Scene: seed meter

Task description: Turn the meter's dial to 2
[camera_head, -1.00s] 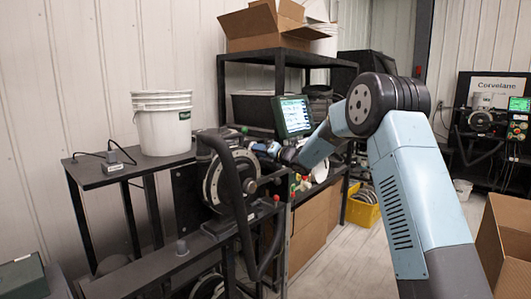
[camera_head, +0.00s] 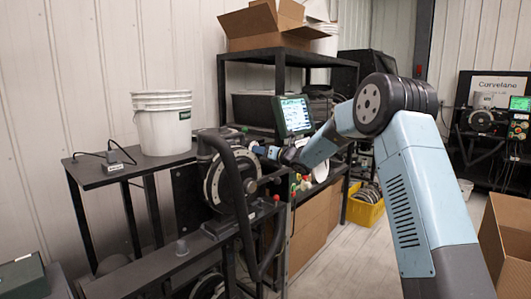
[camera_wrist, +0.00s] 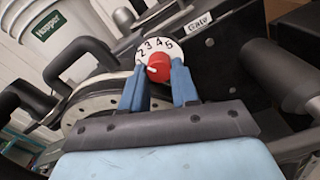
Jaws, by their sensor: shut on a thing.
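The dial is a round white plate (camera_wrist: 149,48) with black numbers; 2, 3, 4 and 5 can be read in the wrist view. A red knob (camera_wrist: 158,68) sits at its centre, with a white mark on its left side, pointing left and slightly down, below the 2. My gripper (camera_wrist: 160,76) has its two blue fingers on either side of the knob and is shut on it. The left finger hides part of the plate's lower left. In the head view my gripper (camera_head: 260,150) reaches the seed meter (camera_head: 221,180) from the right; the dial's numbers cannot be read there.
A black curved handle (camera_head: 236,190) stands just in front of the meter. A white bucket (camera_head: 163,130) stands on the dark table at left. A lit monitor (camera_head: 294,115) is just above my wrist. A yellow crate (camera_head: 362,213) is on the floor behind.

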